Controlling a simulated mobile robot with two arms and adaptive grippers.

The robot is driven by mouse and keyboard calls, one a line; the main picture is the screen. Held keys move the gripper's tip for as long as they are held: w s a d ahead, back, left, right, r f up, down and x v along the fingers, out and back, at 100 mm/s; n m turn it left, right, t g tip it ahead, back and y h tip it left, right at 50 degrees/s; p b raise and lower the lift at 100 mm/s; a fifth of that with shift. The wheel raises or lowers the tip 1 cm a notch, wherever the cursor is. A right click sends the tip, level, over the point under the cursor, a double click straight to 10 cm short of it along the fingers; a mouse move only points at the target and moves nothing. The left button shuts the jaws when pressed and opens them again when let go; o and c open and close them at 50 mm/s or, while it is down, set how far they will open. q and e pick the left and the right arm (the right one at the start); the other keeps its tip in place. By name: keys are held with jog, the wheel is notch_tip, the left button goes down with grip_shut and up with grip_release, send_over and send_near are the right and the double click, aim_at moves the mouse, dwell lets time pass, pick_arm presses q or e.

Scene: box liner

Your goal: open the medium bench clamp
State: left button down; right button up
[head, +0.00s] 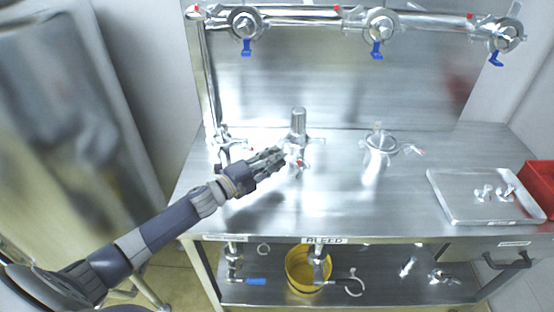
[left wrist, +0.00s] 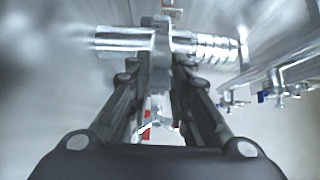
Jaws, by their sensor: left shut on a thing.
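Several shiny metal fittings stand on the steel bench (head: 330,205). My left gripper (head: 283,157) reaches in from the left to the middle fitting (head: 298,122), an upright metal cylinder with a clamp and a small red tip at its base. In the left wrist view my fingers (left wrist: 161,40) are shut on a metal part of the clamp, in front of a horizontal-looking shiny cylinder (left wrist: 125,40). A red piece (left wrist: 146,130) shows between the fingers. The fingers hide much of the clamp, so I cannot tell whether it is open. My right gripper is out of view.
Another clamped fitting (head: 380,143) stands to the right, one (head: 226,145) to the left. A metal tray (head: 450,205) with small parts and a red bin (head: 541,180) are at the right. Blue-handled valves (head: 377,50) line the pipe above. A yellow bucket (head: 300,280) is on the lower shelf.

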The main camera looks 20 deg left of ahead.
pick_arm(q)
jog(key=shift+w+a+r, duration=0.1)
jog(key=shift+w+a, duration=0.1)
jog(key=shift+a, duration=0.4)
jog(key=shift+r, duration=0.1)
dwell(0.4)
jog(key=c, duration=1.7)
grip_release()
jog(key=shift+o, duration=0.9)
jog(key=shift+w+a+f, duration=0.1)
jog(key=shift+a+f, duration=0.1)
jog(key=shift+s+d, duration=0.2)
jog(key=shift+d, duration=0.1)
jog(key=shift+s, duration=0.25)
jog(key=v, duration=1)
jog(key=shift+s+a+f, duration=0.1)
jog(key=shift+a, duration=0.2)
jog(key=shift+s+a, duration=0.25)
jog(key=shift+s, duration=0.2)
